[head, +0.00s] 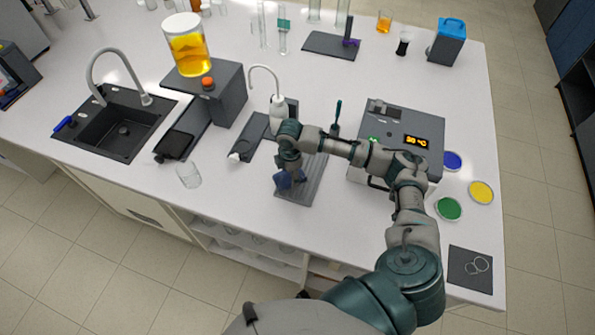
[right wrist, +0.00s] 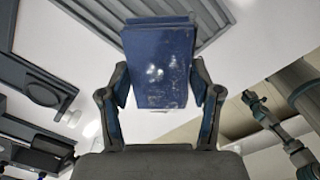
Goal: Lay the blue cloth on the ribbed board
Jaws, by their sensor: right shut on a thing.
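The blue cloth (right wrist: 158,62) is a folded, flat-looking rectangle with pale specks, held between the fingers of my right gripper (right wrist: 160,88) in the right wrist view. In the head view the cloth (head: 283,180) shows as a small dark blue patch below my right gripper (head: 290,172), over the left part of the ribbed board. The grey ribbed board (head: 312,185) lies on the white bench; my arm hides part of it. In the right wrist view the ribbed board (right wrist: 100,15) shows behind the cloth. Whether the cloth touches the board cannot be told. My left gripper is not in view.
A grey device with an orange display (head: 417,142) stands right of the board. A grey stand with a white bottle (head: 278,112) is behind my gripper. A glass beaker (head: 188,175) stands left, near the front edge.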

